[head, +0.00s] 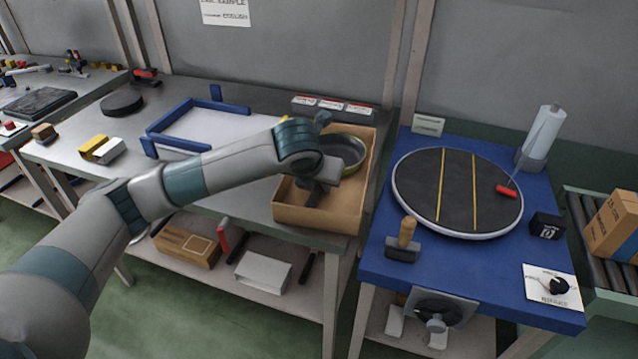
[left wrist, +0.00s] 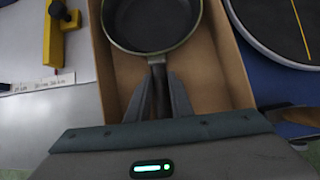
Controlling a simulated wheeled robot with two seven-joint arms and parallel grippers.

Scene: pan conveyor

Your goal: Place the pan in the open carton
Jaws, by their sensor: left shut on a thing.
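The open carton (head: 345,214) is a brown cardboard box on the front right of the grey workbench. It also shows in the left wrist view (left wrist: 215,75). The dark round pan (head: 345,152) is within the carton's outline at its back part. In the left wrist view the pan (left wrist: 150,22) shows its dark inside and light rim, with its handle toward me. My left gripper (head: 315,190) is over the carton. In the left wrist view its fingers (left wrist: 158,95) are shut on the pan's handle. I cannot tell whether the pan touches the carton floor. My right gripper is out of view.
A blue frame (head: 165,122) lies left of the carton. The blue table (head: 380,250) on the right bears a round turntable (head: 430,205) and a wooden-handled tool (head: 406,236). Boxes (head: 187,246) stand on the shelf below the bench.

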